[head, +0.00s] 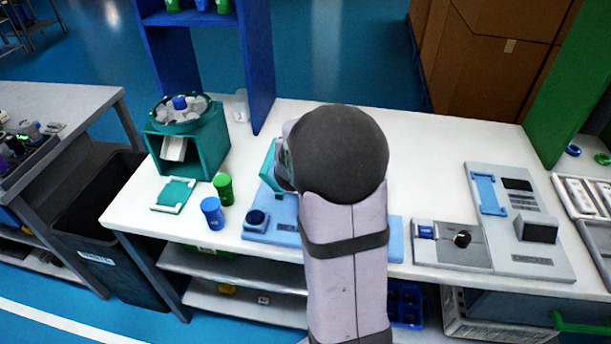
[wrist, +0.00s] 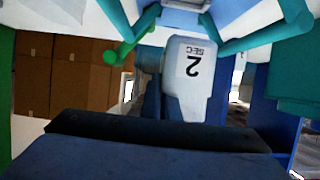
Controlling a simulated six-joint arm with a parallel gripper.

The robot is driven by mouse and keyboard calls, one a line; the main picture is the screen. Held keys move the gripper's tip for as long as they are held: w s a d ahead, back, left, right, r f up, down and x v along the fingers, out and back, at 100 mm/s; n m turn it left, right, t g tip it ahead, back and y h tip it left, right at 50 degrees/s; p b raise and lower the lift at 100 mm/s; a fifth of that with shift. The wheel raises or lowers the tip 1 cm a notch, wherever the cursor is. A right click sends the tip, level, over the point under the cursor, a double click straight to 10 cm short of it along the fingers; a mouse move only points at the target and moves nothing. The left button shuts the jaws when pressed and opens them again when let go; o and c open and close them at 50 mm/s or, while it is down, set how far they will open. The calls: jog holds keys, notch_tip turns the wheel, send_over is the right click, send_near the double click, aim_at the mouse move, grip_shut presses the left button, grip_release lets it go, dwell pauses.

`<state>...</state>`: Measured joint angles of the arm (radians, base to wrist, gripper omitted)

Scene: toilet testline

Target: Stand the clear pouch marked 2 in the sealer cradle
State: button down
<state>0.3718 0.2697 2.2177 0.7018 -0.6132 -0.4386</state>
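In the wrist view a pale, rounded piece (wrist: 190,75) bears an upside-down "2 SEC". It is close in front of my gripper, between teal arms (wrist: 262,35); I cannot tell if it is the pouch or part of the sealer. In the head view my arm covers most of a light-blue base (head: 395,228) with a teal frame (head: 268,160), which may be the sealer. My gripper is hidden there. In the wrist view its dark body fills the bottom, and its finger opening is unclear. No clear pouch marked 2 can be made out in the head view.
A teal stand (head: 215,145) holds a bowl of translucent pieces at the left. A green cup (head: 222,188) and a blue cup (head: 212,213) stand near a teal tray (head: 173,195). Grey panels (head: 515,225) lie at the right. A blue shelf (head: 262,60) rises behind.

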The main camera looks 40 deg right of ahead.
jog(key=shift+f+b, duration=0.4)
jog(key=shift+f, duration=4.4)
jog(key=shift+f, duration=0.2)
jog(key=c, duration=2)
grip_release()
jog(key=shift+c, duration=0.2)
jog(key=shift+r, duration=0.15)
